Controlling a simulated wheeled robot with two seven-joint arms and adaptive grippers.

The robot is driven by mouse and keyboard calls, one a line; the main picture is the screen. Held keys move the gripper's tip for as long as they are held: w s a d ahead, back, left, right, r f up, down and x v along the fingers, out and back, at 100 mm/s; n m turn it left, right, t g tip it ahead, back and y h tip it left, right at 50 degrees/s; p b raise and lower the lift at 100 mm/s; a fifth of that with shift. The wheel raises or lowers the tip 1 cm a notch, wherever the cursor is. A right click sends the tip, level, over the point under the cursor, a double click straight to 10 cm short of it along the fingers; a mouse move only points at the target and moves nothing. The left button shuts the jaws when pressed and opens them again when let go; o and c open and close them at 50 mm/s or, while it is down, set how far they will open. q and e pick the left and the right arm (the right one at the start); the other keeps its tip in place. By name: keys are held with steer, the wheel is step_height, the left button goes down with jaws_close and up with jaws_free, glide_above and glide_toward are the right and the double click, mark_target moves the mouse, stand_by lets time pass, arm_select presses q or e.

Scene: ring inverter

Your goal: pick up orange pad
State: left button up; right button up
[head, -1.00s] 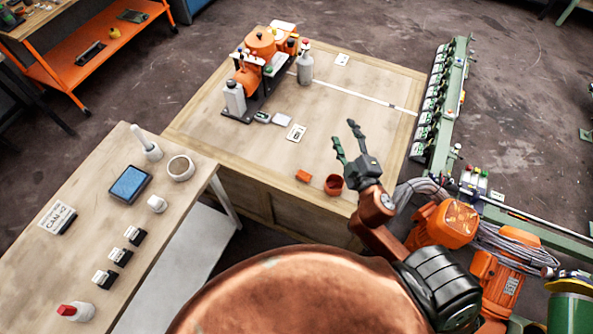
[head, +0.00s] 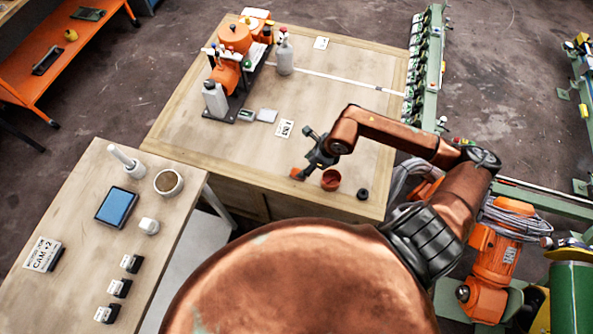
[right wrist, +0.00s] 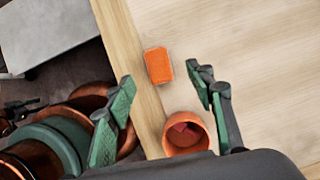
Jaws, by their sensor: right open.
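The orange pad (head: 296,174) lies flat near the front edge of the wooden table. In the right wrist view the pad (right wrist: 158,66) is a small rounded block beside the table's edge strip. My right gripper (head: 307,166) is above the front of the table, pointing down close to the pad and partly overlapping it in the head view. In the wrist view its green fingers (right wrist: 160,80) are spread wide and empty, with the pad ahead, between the lines of the fingertips. My left gripper is not in view.
An orange-red cup (head: 331,180) stands just right of the pad; something dark red is inside it (right wrist: 182,133). A black round piece (head: 362,194) sits further right. The orange machine (head: 228,75) stands at the back left.

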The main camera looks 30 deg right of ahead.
mark_target(295, 171)
steer(key=x, duration=0.5)
steer(key=b+x, duration=0.1)
steer(key=x, duration=0.1)
steer(key=shift+w+a, duration=0.35)
steer(key=shift+a, duration=0.1)
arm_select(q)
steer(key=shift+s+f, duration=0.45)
arm_select(e)
steer(key=shift+c, duration=0.6)
steer(key=c, duration=0.9)
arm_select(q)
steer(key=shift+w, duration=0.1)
